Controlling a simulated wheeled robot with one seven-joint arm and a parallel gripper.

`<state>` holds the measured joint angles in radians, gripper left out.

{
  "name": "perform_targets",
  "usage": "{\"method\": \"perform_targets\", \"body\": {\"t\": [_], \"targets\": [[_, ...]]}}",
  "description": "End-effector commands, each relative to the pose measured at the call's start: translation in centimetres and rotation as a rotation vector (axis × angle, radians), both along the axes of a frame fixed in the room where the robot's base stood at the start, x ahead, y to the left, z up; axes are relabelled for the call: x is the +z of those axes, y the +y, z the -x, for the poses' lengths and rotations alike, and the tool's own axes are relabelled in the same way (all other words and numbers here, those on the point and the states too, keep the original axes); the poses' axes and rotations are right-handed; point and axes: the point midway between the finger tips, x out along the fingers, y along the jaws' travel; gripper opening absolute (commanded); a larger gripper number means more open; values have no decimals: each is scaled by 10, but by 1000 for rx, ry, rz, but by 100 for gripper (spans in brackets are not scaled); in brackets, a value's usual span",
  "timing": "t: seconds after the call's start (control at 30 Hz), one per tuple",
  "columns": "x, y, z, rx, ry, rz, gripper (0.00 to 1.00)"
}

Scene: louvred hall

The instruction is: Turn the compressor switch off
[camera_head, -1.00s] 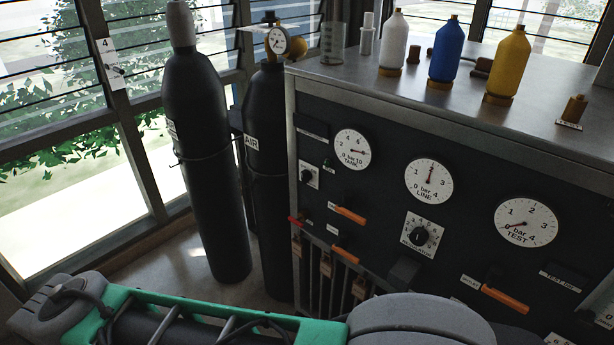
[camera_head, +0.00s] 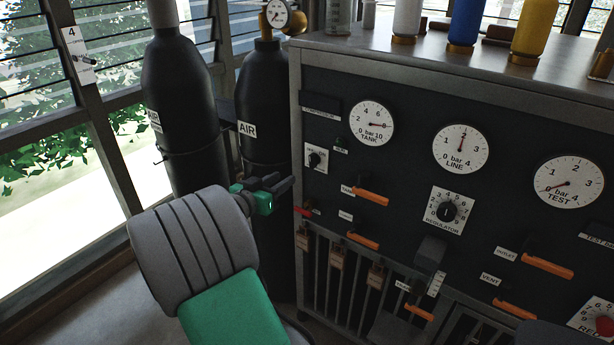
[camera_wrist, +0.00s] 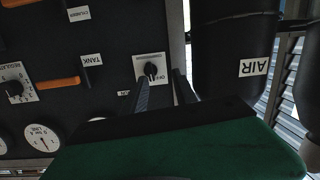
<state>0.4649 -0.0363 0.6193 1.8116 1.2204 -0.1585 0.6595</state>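The compressor switch (camera_head: 315,159) is a small black rotary knob on a white plate at the upper left of the dark panel, under a label strip. In the wrist view the switch (camera_wrist: 150,70) shows upside down, with "OFF" readable on its plate; the knob's exact setting is hard to tell. My gripper (camera_head: 281,185) is left of and slightly below the switch in the head view, apart from it. In the wrist view my gripper (camera_wrist: 162,76) has two dark fingers with a gap between them, empty, near the plate's edge.
Black cylinders, one marked AIR (camera_head: 262,110), stand left of the panel, close to my gripper. Orange levers (camera_head: 370,196) and a regulator knob (camera_head: 446,210) stick out of the panel. Gauges (camera_head: 373,124) sit above. Bottles (camera_head: 466,35) stand on top.

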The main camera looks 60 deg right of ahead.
Motion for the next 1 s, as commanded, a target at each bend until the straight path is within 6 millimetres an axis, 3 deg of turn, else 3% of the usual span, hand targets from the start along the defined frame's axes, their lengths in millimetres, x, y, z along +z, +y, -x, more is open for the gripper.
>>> {"method": "perform_targets", "body": {"t": [0.1,0.53,0.87,1.0], "targets": [[9,-19,19,-50,16,128,34],[15,-87,31,-53,17,142,34],[14,-94,31,-50,16,141,34],[14,-94,31,-50,16,141,22]]}}
